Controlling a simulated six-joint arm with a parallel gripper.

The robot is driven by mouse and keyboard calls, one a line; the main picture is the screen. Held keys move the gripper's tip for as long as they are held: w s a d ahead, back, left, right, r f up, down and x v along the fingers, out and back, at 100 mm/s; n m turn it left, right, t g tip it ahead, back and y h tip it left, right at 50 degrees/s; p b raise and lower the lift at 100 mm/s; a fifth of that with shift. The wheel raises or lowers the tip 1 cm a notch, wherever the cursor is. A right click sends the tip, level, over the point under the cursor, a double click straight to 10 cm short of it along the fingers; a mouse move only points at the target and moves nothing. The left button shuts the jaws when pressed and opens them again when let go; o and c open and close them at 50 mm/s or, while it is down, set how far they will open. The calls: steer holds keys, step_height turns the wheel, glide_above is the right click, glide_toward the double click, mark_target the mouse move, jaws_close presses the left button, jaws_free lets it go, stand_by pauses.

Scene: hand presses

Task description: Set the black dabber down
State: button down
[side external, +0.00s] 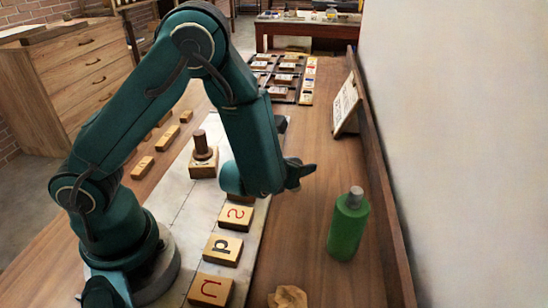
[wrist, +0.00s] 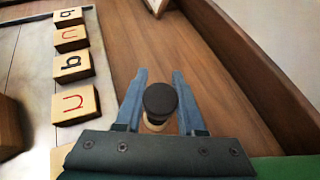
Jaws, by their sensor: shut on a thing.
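In the wrist view the black dabber (wrist: 160,98) sits between the two blue-grey fingers of my gripper (wrist: 160,105). Its round dark knob faces the camera, and a paler part shows just below it. My gripper is shut on it. In the side view my gripper (side external: 298,173) is low over the wooden bench (side external: 305,215), right of the pale slab. The dabber cannot be told apart from the dark fingers there. I cannot tell whether its underside touches the bench.
Lettered wooden blocks (side external: 223,249) line the pale slab (side external: 180,215), with a brown-handled press (side external: 203,160) behind. A green bottle (side external: 349,225) stands nearer the camera, by the raised bench edge (side external: 385,200). A crumpled tan piece (side external: 288,297) lies in front. Bare wood surrounds the gripper's right side.

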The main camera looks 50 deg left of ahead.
steer(key=shift+f, duration=1.1)
steer(key=shift+f, duration=0.2)
steer(key=c, duration=0.5)
jaws_free()
steer(key=shift+r, duration=0.1)
steer(key=shift+r, duration=0.1)
steer(key=v, duration=1.2)
